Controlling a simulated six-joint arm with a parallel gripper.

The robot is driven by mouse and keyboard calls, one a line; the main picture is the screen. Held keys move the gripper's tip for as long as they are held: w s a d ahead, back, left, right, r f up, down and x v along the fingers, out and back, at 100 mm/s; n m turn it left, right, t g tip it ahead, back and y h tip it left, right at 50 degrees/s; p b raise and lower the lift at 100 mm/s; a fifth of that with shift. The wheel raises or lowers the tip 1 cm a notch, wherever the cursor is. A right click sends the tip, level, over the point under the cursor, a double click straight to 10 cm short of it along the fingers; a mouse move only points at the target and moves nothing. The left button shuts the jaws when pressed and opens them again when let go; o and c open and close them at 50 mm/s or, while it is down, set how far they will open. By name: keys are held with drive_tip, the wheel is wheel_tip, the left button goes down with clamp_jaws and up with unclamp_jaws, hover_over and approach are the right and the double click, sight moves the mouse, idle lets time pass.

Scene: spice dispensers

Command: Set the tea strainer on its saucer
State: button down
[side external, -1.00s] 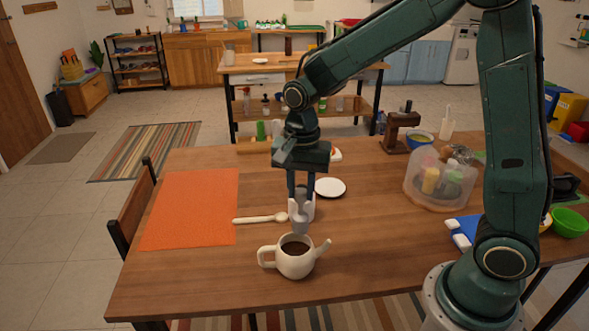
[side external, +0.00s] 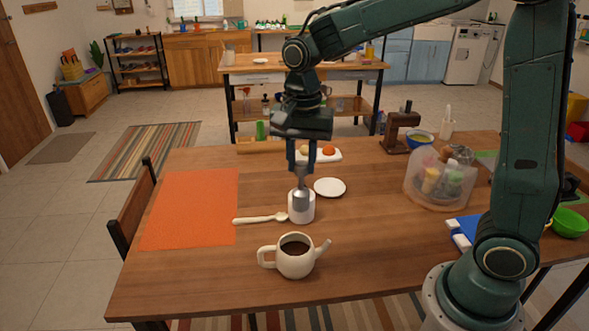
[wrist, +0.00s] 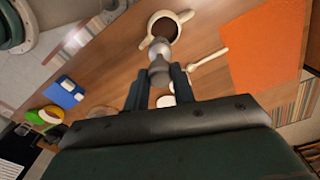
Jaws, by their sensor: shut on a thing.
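My gripper (side external: 301,167) is shut on the grey metal tea strainer (side external: 300,201), which hangs below the fingers. In the wrist view the strainer (wrist: 159,52) sticks out beyond the fingertips (wrist: 159,72). In the side view it overlaps a white cup (side external: 307,213); I cannot tell how far apart they are in depth. A small white saucer (side external: 330,187) lies bare on the table, just right of and behind the strainer. The cream teapot (side external: 294,262), open and holding dark liquid, stands nearer the camera. It also shows in the wrist view (wrist: 183,17).
A pale wooden spoon (side external: 258,218) lies left of the cup, next to an orange mat (side external: 190,208). A clear bin with jars (side external: 432,190) and a wooden stand (side external: 398,133) stand right. A white tray (side external: 334,157) lies behind the gripper. Table right of the teapot is clear.

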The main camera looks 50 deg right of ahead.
drive_tip(key=w+d+r+m, duration=0.2)
drive_tip(key=w+d+m, duration=0.75)
drive_tip(key=d, duration=0.65)
drive_tip(key=w+d+m, duration=0.2)
drive_tip(key=d+m, duration=0.3)
drive_tip(key=d, duration=1.2)
wheel_tip(320, 180, down, 16)
drive_tip(key=shift+w+f, duration=0.15)
drive_tip(key=shift+f+n, duration=0.1)
drive_tip(key=shift+n, duration=0.15)
drive_tip(key=shift+f, duration=2.2)
